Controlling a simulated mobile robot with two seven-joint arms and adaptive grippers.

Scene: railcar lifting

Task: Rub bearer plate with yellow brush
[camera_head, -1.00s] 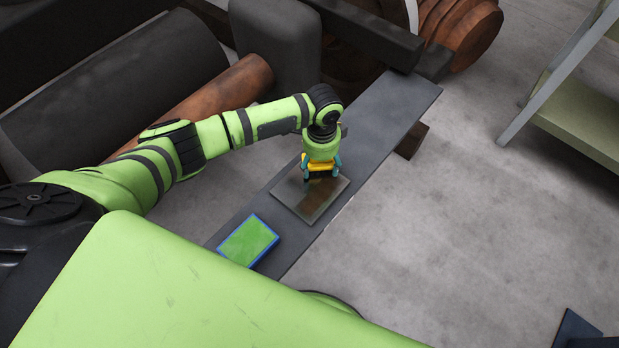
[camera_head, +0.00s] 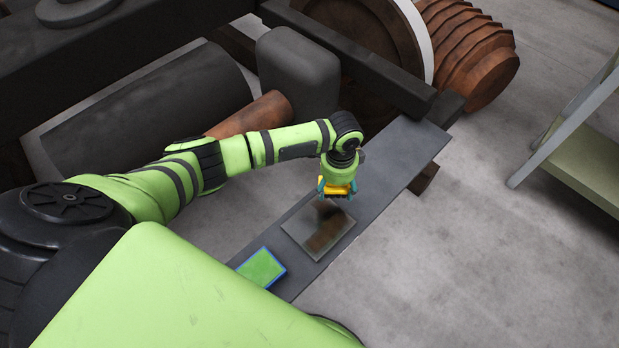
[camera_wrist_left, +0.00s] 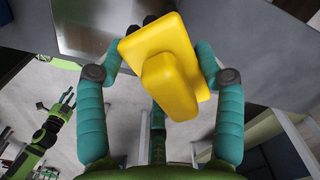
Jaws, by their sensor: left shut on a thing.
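The bearer plate (camera_head: 325,245) is a flat grey metal square with a brown rusty patch, lying on a long dark beam. It also shows at the top of the left wrist view (camera_wrist_left: 95,25).
A green pad with a blue border (camera_head: 262,268) lies on the dark beam (camera_head: 410,150), nearer than the plate. A green-shelved rack (camera_head: 590,165) is at the right. Grey floor between is clear.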

